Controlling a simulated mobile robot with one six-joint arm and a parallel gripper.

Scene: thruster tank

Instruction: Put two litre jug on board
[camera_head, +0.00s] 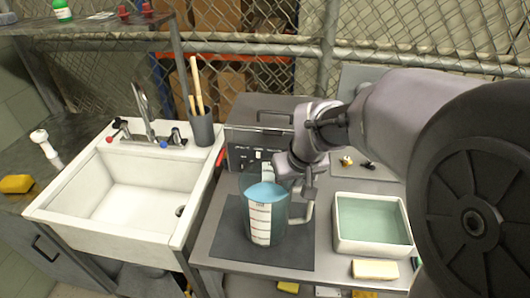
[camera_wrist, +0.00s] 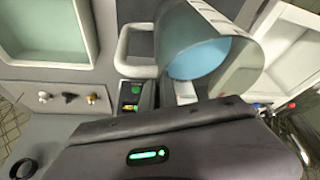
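The two litre jug (camera_head: 262,222) is clear with a white scale strip and blue liquid. It looks upright over the dark board (camera_head: 228,246) on the counter. I cannot tell whether its base touches the board. Its handle points right in the head view. My gripper (camera_head: 302,188) is at the top of the handle, but its fingers are too small and hidden to show whether they grip it. In the wrist view the jug (camera_wrist: 196,45) and its pale handle (camera_wrist: 135,48) show close by, with the fingers not clear.
A dark machine (camera_head: 240,152) stands behind the jug. A tray of green liquid (camera_head: 372,222) is to the right, with a pale block (camera_head: 375,269) in front. A white sink (camera_head: 130,205) is to the left. A pot with wooden handles (camera_head: 201,130) stands behind it.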

